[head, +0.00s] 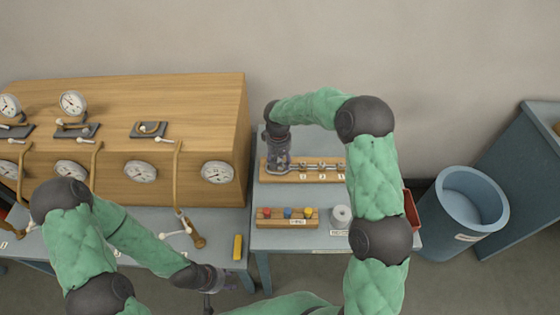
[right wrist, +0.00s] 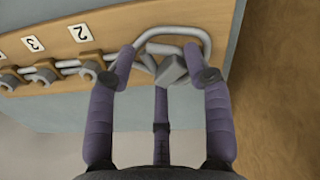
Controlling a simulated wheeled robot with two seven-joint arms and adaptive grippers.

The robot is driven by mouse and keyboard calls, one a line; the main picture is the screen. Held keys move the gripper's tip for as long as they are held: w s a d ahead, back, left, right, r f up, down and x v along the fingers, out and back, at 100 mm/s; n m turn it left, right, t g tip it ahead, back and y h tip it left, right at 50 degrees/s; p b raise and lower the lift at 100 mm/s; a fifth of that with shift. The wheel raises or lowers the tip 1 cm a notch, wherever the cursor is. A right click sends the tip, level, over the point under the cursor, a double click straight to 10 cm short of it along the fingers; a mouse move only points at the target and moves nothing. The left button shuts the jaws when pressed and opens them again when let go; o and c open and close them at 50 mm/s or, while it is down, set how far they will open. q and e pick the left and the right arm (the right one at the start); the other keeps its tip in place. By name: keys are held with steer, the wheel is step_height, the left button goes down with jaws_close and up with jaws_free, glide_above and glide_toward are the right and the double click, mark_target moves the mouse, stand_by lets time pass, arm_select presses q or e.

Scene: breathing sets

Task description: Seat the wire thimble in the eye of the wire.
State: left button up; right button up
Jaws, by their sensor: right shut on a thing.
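The wire (right wrist: 68,63) lies along a wooden board with number labels and clamps. Its eye (right wrist: 190,30) is a light grey loop at the board's end in the right wrist view. My right gripper (right wrist: 160,70) is shut on a small grey piece, which looks like the wire thimble (right wrist: 174,68), right at the eye. The fingers hide part of the loop, and I cannot tell whether the thimble sits inside it or above it. In the head view my right gripper (head: 277,160) is over the board's left end. My left gripper (head: 210,288) hangs low near the bench front; its fingers are unclear.
The wooden board (head: 270,178) lies on a grey table beside a wooden cabinet (head: 180,90) with gauges. In front are a rack (head: 287,224) with coloured knobs and a white roll (head: 341,216). A yellow block (head: 237,247) is on the left bench. A blue bin (head: 468,208) stands right.

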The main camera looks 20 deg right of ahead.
steer(key=shift+r, duration=0.1)
steer(key=shift+f, duration=0.4)
steer(key=shift+f+b, duration=0.2)
steer(key=shift+b, duration=0.15)
steer(key=o, duration=1.4)
steer(key=shift+r, duration=0.1)
steer(key=shift+r+p, duration=0.4)
steer(key=shift+r, duration=0.1)
step_height(320, 180, up, 12)
steer(key=p, duration=0.2)
steer(key=shift+a, duration=0.25)
